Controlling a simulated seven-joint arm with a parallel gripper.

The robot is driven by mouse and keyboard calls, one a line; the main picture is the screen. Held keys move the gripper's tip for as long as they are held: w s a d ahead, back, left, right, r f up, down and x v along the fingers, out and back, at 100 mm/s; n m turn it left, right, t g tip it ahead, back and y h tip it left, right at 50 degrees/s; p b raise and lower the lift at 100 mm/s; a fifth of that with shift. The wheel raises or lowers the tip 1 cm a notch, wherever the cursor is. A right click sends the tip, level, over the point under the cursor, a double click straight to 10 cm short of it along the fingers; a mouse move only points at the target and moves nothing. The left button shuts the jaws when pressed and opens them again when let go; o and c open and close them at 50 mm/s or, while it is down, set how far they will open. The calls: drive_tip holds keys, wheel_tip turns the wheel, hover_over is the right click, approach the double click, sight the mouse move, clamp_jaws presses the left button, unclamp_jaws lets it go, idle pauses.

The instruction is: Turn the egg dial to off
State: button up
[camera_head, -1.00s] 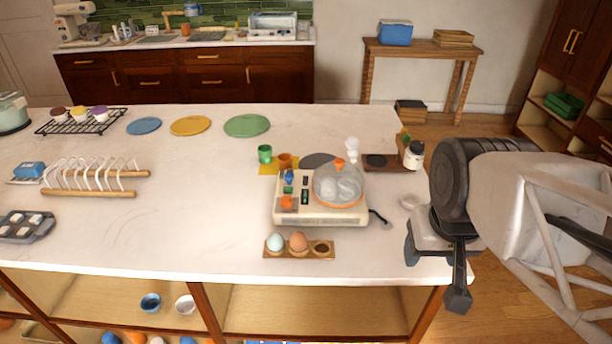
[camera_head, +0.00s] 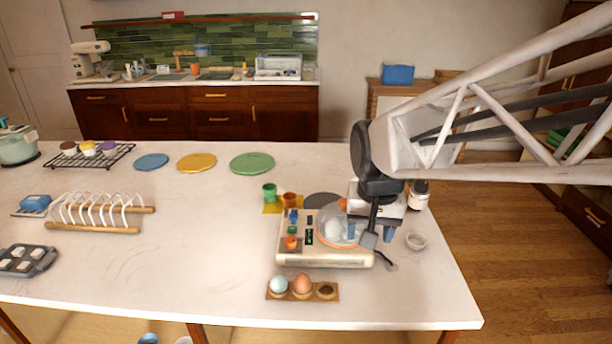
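The cream egg cooker (camera_head: 325,257) stands on the counter at the centre right. Its left panel carries an orange knob (camera_head: 291,243) at the front and a blue knob (camera_head: 293,215) at the back, with small dark and green controls beside them. I cannot tell which knob is the egg dial, nor read its setting. A clear lid (camera_head: 336,235) with an orange rim covers the right side, partly hidden by my gripper. My gripper (camera_head: 370,235) is over the right side of the cooker, right of the knobs. Its fingers are apart and it appears empty.
An egg holder (camera_head: 290,294) with eggs sits in front of the cooker. Green (camera_head: 269,192) and orange (camera_head: 290,200) cups stand behind it.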

drive_tip(key=w+a+f, duration=0.3)
drive_tip(key=w+a, duration=0.4)
drive_tip(key=w, duration=0.1)
drive_tip(key=g, duration=0.1)
hover_over(291, 239)
drive_tip(key=shift+m, duration=0.3)
wheel_tip(291, 239, down, 4)
drive_tip(key=shift+a+f, duration=0.1)
drive_tip(key=shift+f, duration=0.1)
drive_tip(key=shift+f, duration=3.8)
drive_tip(key=c, duration=0.9)
